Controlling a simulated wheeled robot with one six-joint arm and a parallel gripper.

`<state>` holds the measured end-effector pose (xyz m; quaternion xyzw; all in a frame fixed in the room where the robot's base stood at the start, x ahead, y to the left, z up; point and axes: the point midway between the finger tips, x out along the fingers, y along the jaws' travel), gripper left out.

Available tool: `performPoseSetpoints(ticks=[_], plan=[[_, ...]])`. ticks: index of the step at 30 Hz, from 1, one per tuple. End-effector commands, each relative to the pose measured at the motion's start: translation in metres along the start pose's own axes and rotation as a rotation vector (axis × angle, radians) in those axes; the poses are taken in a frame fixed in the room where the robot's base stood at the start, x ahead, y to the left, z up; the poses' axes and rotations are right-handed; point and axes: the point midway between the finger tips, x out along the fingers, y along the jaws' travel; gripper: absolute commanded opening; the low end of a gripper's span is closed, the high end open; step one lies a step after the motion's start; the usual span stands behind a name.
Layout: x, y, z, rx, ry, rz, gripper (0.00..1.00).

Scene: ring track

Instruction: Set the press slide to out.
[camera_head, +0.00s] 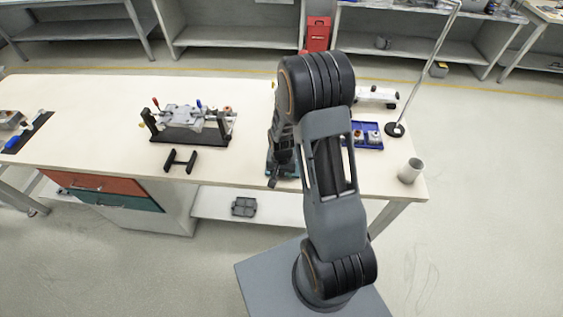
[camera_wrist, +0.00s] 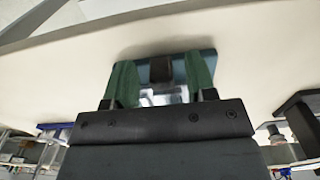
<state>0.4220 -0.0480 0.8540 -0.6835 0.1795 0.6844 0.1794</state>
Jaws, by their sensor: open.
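My gripper (camera_wrist: 160,78) shows in the wrist view with two green fingers spread apart. A teal base (camera_wrist: 150,70) with a dark block (camera_wrist: 161,69) on it lies ahead of and between the fingers. This looks like the press, and the dark block may be its slide. A shiny metal surface (camera_wrist: 160,97) shows nearer, between the fingers. I see no finger clearly touching the block. In the head view my arm hides most of the press; a bit of teal base (camera_head: 269,165) shows beside it. Whether the slide is in or out cannot be told.
The pale workbench (camera_head: 90,110) carries a fixture on a black base (camera_head: 190,135), a small black stand (camera_head: 180,161), a blue tray (camera_head: 367,136), a metal pole on a round foot (camera_head: 395,130) and a grey cup (camera_head: 410,171).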

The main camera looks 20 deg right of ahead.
Motion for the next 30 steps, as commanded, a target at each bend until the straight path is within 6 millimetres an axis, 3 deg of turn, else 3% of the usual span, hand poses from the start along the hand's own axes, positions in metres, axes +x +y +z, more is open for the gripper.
performPoseSetpoints(ticks=[16, 22, 30], plan=[[-0.102, 0.0, 0.0, 0.001, 0.003, -0.001, 0.51], [-0.122, 0.0, 0.001, 0.001, 0.0, 0.0, 0.51], [-0.128, 0.0, 0.001, 0.001, -0.001, 0.0, 0.51]])
